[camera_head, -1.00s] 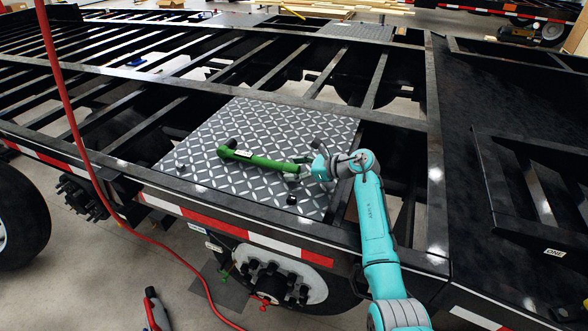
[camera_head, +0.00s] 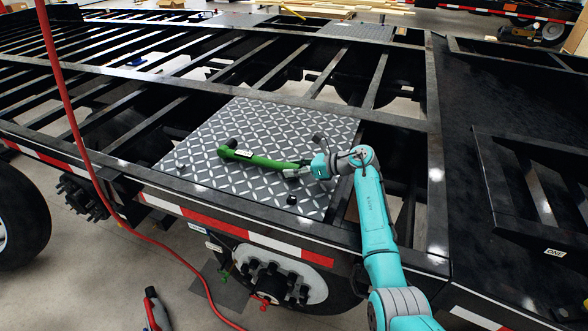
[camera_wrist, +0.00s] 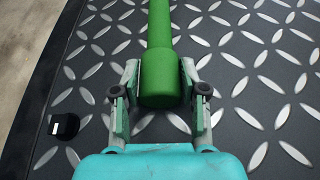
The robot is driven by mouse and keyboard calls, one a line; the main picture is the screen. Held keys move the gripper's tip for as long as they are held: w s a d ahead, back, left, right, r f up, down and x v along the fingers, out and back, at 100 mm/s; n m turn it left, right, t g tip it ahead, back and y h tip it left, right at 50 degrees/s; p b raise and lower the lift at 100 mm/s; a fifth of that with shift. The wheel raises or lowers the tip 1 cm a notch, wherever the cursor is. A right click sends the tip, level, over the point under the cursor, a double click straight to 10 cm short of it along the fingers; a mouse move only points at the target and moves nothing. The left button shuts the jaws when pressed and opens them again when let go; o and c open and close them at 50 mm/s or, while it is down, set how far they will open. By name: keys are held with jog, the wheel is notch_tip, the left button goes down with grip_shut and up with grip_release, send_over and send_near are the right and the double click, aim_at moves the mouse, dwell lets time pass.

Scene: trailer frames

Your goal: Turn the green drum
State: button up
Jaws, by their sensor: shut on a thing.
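I see no drum shape; the main green thing is a long green tool (camera_head: 262,160) with a pale label and a short bent end at the left. It lies over a grey diamond-tread plate (camera_head: 230,190) on the trailer frame. My gripper (camera_head: 303,168) is at the tool's right end, shut on it. In the wrist view, the two fingers of my gripper (camera_wrist: 160,74) stand on either side of the thick round end of the green tool (camera_wrist: 159,78). The tool's far part runs out of the top of that view. I cannot tell whether the tool touches the plate.
Small black knobs, one at the plate's front (camera_head: 292,199), stick up from the plate. Black frame beams (camera_head: 250,95) with open gaps lie behind. A red hose (camera_head: 75,130) hangs at the left. A wheel hub (camera_head: 275,280) sits below the frame edge.

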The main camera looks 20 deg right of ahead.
dwell(0.3)
jog(key=o, duration=1.1)
jog(key=shift+o, duration=0.2)
jog(key=shift+d, duration=0.1)
jog(key=v, duration=1.1)
jog(key=shift+s+d+r, duration=0.15)
jog(key=shift+s+d, duration=0.05)
jog(key=shift+d, duration=0.1)
